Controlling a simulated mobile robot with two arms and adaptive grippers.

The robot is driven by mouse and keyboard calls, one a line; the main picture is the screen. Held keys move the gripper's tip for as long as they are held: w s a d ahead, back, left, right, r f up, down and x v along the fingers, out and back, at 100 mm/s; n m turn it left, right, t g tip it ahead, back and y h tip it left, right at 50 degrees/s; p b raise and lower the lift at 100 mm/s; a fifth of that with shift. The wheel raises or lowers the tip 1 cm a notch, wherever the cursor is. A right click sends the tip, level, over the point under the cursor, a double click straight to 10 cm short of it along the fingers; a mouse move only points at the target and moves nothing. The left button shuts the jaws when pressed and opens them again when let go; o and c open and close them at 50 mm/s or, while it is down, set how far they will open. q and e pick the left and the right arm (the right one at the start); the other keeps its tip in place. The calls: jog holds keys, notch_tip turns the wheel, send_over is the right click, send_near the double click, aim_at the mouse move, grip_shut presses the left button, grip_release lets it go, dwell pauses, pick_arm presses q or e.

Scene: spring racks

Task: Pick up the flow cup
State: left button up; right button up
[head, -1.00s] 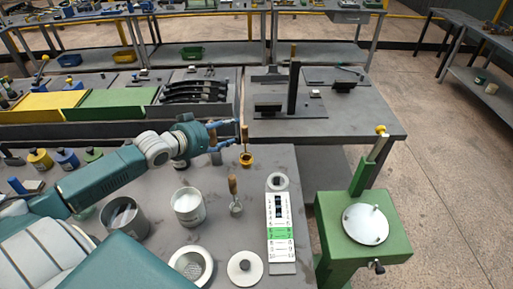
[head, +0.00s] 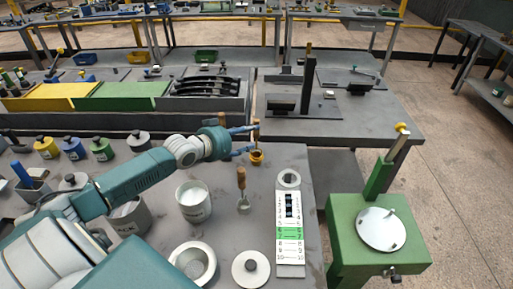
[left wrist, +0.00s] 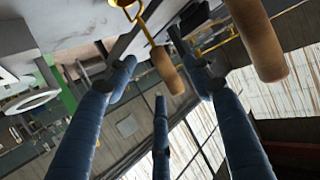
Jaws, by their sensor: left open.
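The flow cup is probably the small brass-yellow cup (head: 257,158) with an upright wooden handle, at the bench's back edge. In the left wrist view, its brass cup (left wrist: 122,3) is cut off at the top, and a thin stem runs to its wooden handle (left wrist: 167,70). My left gripper (head: 252,140) is open, with its fingers at the handle in the head view. In the left wrist view, the handle shows between the spread blue fingers (left wrist: 152,70); I cannot tell whether they touch it. My right gripper is not in view.
A second wooden-handled dipper (head: 242,188) stands close in front; a large wooden handle also shows near the fingers (left wrist: 257,40). A green stand (head: 378,235) is to the right.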

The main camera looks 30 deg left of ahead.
aim_at(256, 132)
pick_arm(q)
jog(key=shift+w+d+f, duration=0.1)
jog(key=shift+w+f, duration=0.1)
jog(key=shift+w, duration=0.6)
jog(key=shift+w+d+p, duration=0.1)
jog(key=shift+w+p, duration=0.2)
jog(key=shift+p, duration=0.1)
jog(key=x, duration=0.3)
jog(key=shift+w+f, duration=0.1)
jog(key=shift+w, duration=0.1)
jog(key=shift+w+d+f, duration=0.1)
jog(key=shift+w+f, duration=0.15)
jog(key=shift+w, duration=0.1)
jog(key=shift+s, duration=0.1)
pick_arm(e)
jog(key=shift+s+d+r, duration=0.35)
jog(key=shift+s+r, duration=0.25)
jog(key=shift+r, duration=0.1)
pick_arm(q)
jog(key=shift+r, duration=0.1)
jog(key=c, duration=1.2)
